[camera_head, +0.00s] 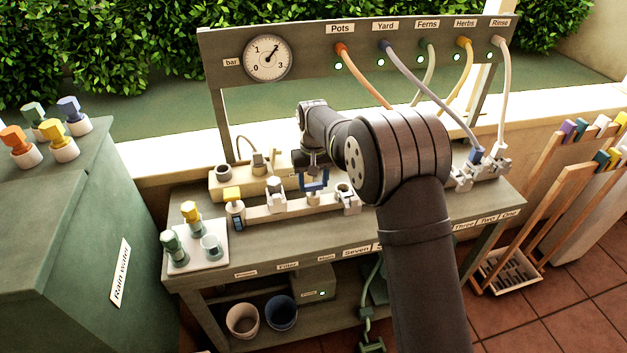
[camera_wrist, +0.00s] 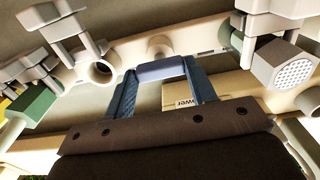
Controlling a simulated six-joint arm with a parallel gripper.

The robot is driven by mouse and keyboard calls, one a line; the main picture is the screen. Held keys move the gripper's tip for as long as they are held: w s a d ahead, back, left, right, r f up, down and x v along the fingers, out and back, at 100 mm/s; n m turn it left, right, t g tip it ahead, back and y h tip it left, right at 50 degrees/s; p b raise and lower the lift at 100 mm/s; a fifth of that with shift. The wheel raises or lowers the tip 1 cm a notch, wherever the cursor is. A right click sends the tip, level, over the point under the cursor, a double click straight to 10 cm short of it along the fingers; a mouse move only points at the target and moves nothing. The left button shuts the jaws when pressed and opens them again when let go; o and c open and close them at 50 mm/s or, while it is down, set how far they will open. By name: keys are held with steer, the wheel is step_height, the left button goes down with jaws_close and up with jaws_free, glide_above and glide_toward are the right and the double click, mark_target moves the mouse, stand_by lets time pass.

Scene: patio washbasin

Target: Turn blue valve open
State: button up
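The blue valve shows in the wrist view as a blue-grey handle bar (camera_wrist: 162,69) across the pale manifold pipe. My gripper (camera_wrist: 160,78) reaches it with blue textured fingers, one at each end of the bar. Both fingertips appear to touch the bar, with no clear gap. In the head view my gripper (camera_head: 314,179) points down over the middle of the bench manifold (camera_head: 290,207), where the blue fingers and handle merge into a small U shape. My wrist hides part of the valve, and its opening state cannot be told.
A yellow-topped valve (camera_head: 232,195) and pale fittings (camera_head: 276,192) stand close left, with another fitting (camera_head: 347,197) right. A tray (camera_head: 203,262) holds loose fittings. The gauge panel (camera_head: 300,60) and coloured hoses rise behind; a blue hose connector (camera_head: 476,155) is at right.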

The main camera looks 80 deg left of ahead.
mark_target(313, 184)
steer(key=o, duration=0.4)
steer(key=shift+o, duration=0.2)
steer(key=shift+r, duration=0.1)
step_height(313, 184, up, 17)
steer(key=shift+r, duration=0.15)
stand_by(0.5)
step_height(313, 184, down, 18)
steer(key=shift+r, duration=0.2)
stand_by(0.4)
steer(key=shift+r, duration=0.1)
